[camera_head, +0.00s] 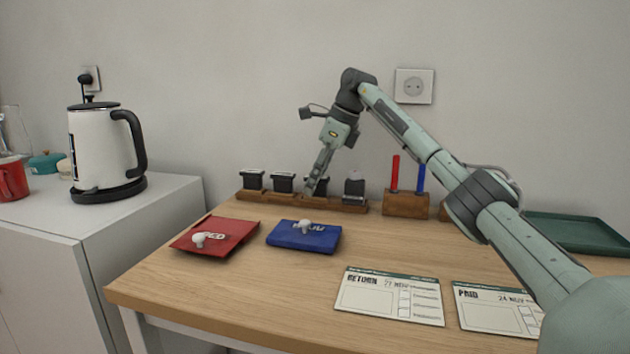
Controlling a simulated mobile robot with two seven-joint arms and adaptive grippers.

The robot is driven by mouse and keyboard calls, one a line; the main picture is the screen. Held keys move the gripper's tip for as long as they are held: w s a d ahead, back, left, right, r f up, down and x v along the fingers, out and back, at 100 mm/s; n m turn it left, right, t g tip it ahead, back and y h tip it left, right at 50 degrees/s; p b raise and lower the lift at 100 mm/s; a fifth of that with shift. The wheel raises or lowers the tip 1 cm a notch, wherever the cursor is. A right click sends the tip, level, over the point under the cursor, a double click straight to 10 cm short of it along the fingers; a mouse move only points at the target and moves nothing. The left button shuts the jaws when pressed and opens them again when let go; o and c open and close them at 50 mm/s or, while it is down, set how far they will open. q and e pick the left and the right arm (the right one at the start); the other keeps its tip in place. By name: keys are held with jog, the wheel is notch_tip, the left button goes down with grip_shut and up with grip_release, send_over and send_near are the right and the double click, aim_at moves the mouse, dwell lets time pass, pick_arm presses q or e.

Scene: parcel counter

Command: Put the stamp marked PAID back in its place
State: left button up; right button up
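A wooden stamp rack (340,206) stands near the wall with several dark stamps in a row. The leftmost stamp (252,181) and the second stamp (283,184) stand upright in it. A third dark stamp (323,187) is partly hidden behind my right gripper (312,188). The rightmost stamp (354,188) is greyer on top. The markings on the stamps are too small to read, so I cannot tell which is PAID. My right gripper points down at the third stamp; I cannot tell whether its fingers are closed on it. My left gripper is out of view.
A RETURN card (375,304) and a PAID card (490,318) lie at the front. A pen block (405,205) and green tray (575,235) stand right.

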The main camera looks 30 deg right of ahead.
jog(key=shift+p+v, duration=2.4)
jog(key=shift+v, duration=0.2)
jog(key=shift+o, duration=0.4)
jog(key=o, duration=0.5)
jog(key=v, duration=1.2)
